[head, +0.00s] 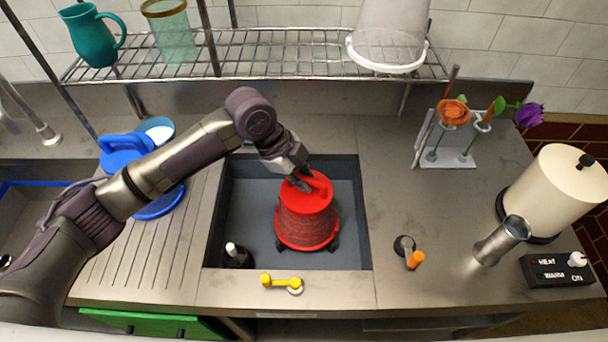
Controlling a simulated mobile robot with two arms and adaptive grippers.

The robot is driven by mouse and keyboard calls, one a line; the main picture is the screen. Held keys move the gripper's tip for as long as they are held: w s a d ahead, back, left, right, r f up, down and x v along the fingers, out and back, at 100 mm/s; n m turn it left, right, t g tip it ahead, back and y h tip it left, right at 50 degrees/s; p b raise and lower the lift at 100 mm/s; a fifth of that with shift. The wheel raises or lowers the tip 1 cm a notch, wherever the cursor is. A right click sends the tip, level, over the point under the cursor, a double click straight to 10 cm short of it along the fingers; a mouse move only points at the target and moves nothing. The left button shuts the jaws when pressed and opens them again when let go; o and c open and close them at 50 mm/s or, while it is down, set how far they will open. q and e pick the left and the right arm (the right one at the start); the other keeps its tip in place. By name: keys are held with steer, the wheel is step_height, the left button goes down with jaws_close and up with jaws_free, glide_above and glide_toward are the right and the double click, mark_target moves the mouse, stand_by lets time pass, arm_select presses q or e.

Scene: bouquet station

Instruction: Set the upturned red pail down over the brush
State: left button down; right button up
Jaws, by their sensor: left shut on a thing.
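The red pail (306,222) is upturned in the dark grey basin (353,215), with its closed base up and its wide rim down. My left gripper (303,182) reaches in from the upper left and is shut on the pail at its raised base. Small dark parts show beneath the rim at its lower left and right; I cannot tell what they belong to. I cannot tell whether the rim touches the basin floor. No brush can be made out clearly; what is under the pail is hidden. My right gripper is out of view.
A dark bottle with a white cap (236,252) is in the basin's front left corner. A yellow-handled fitting (281,283) is at the front edge. Blue dishes (128,158) stand left; a wire rack (260,52) hangs behind. A flower stand (449,145) and cream urn (556,190) stand right.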

arm_select(q)
steer(key=c, duration=1)
jaws_free()
steer(key=shift+c, duration=0.2)
steer(key=shift+f, duration=0.1)
steer(key=v, duration=1.2)
steer(key=shift+s, duration=0.1)
